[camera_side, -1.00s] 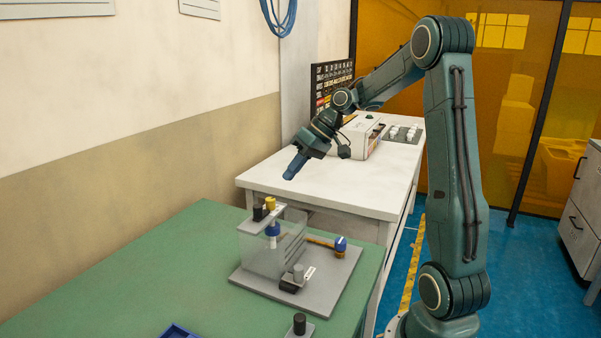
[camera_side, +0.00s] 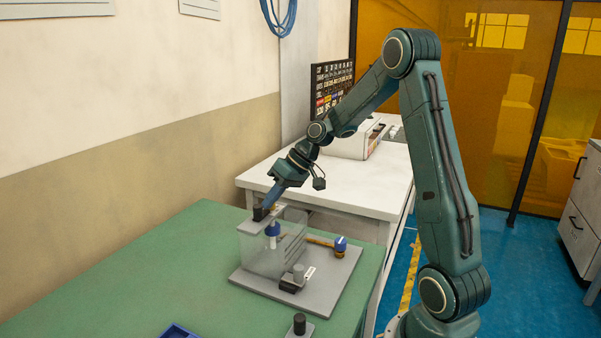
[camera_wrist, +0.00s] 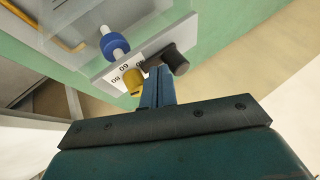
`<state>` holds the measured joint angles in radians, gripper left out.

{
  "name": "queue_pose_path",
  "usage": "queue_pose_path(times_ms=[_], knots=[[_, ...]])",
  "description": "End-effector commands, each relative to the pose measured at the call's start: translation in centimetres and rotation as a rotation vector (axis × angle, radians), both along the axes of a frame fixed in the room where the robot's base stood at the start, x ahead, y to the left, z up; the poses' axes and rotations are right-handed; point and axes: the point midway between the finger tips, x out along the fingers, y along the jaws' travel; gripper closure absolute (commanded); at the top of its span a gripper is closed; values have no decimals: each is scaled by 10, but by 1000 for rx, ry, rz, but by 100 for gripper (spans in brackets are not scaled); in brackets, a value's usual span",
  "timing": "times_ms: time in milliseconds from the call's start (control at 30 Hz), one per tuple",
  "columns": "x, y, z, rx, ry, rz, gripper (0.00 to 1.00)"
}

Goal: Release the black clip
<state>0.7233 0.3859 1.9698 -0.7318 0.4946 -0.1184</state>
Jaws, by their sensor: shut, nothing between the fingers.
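The black clip (camera_side: 259,214) is a dark knob on the grey top plate of the clear tank. In the wrist view it is a black cylinder (camera_wrist: 176,60) just right of my fingertips, with a dark piece running under the tips. My gripper (camera_side: 268,206) is shut, pointing down at the plate, its blue fingers (camera_wrist: 156,78) close together with nothing between them. The tips are right beside the black clip; I cannot tell whether they touch it. A yellow clip (camera_wrist: 133,80) sits just left of the fingers, mostly hidden in the side view.
The clear tank (camera_side: 262,250) stands on a grey base (camera_side: 320,290) on the green table. A white table with a box (camera_side: 350,140) is beyond.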

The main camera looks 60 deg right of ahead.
Motion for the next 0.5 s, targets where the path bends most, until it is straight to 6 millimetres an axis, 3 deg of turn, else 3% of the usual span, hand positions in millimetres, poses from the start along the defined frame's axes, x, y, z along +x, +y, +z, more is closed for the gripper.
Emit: queue_pose_path(times_ms=[267, 500], knots=[[0, 3, 0, 0, 0, 2, 100], [0, 26, 0, 0, 0, 4, 100]])
